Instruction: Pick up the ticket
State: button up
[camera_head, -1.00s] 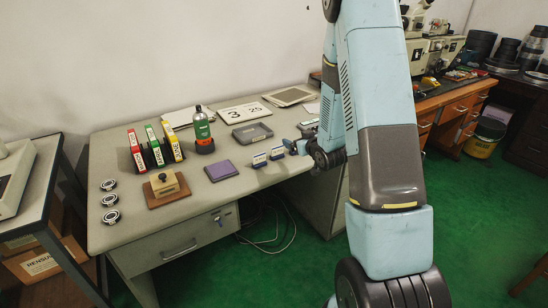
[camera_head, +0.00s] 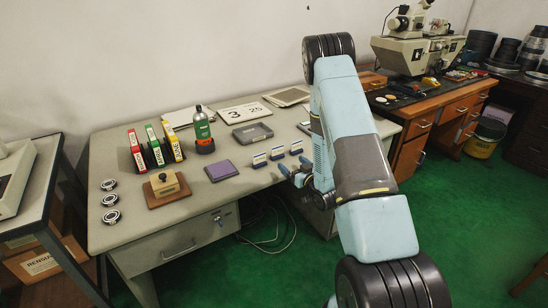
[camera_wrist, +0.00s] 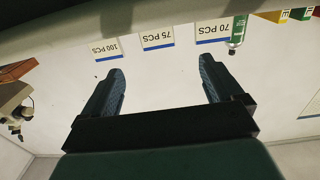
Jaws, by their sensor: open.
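Three small white tickets with blue lower edges stand in a row near the table's front edge: left ticket (camera_head: 259,161), middle ticket (camera_head: 277,154), right ticket (camera_head: 297,147). The wrist view shows them upside down, reading "70 PCS" (camera_wrist: 213,32), "75 PCS" (camera_wrist: 157,39) and "100 PCS" (camera_wrist: 106,49). My gripper (camera_head: 286,171) is just in front of the row, by the table edge. In the wrist view my gripper (camera_wrist: 160,76) is open and empty, fingers spread apart. The tickets lie beyond the fingertips, apart from them.
Behind the tickets are a grey tray (camera_head: 252,133) and a green bottle (camera_head: 202,126). A purple pad (camera_head: 221,170), a stamp on a wooden base (camera_head: 166,188) and coloured binders (camera_head: 155,147) stand to the left. A calendar board (camera_head: 244,112) lies at the back.

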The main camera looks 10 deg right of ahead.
aim_at(278, 150)
jog(key=x, duration=1)
jog(key=shift+d, duration=0.15)
jog(key=c, duration=1.2)
